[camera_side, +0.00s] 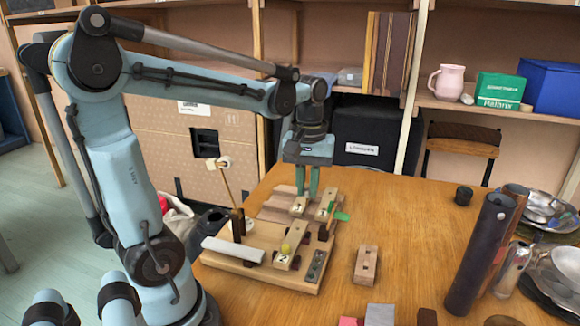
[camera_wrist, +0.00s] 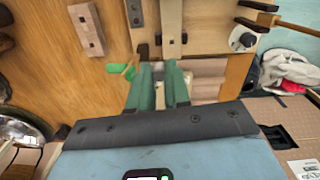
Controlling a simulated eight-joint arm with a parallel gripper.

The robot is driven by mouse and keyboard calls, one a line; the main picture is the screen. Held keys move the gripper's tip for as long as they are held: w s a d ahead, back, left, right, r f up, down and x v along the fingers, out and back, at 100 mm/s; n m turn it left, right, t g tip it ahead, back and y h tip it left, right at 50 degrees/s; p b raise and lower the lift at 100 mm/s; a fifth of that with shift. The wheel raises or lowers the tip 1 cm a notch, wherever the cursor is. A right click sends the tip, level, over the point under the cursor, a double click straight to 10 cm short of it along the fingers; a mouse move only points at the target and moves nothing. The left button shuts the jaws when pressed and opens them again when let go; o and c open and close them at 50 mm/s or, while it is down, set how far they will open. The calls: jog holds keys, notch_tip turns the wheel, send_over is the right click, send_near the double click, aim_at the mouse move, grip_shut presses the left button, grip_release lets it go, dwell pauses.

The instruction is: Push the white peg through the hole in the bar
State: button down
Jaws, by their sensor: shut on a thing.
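My gripper (camera_side: 307,194) points down at the back of a wooden board (camera_side: 262,270). Its green fingers are close together at a pale block with a dark mark (camera_side: 298,207). In the wrist view my gripper (camera_wrist: 158,72) is shut on a small pale piece; the fingers hide most of it. I cannot tell whether this piece is the white peg, and no peg end or hole shows clearly there. A green peg-like piece (camera_side: 341,216) sticks out beside a wooden block; it also shows in the wrist view (camera_wrist: 122,70), left of the fingers.
A white-headed stick (camera_side: 222,163) rises at the left. A loose holed block (camera_side: 366,265) and dark cylinder (camera_side: 482,254) stand right.

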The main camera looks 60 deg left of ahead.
jog(key=shift+s+a+n, duration=0.4)
jog(key=shift+s+a, duration=0.2)
jog(key=shift+a, duration=0.3)
jog(key=shift+f, duration=2.85)
jog(key=shift+f, duration=1.85)
jog(key=c, duration=1)
grip_release()
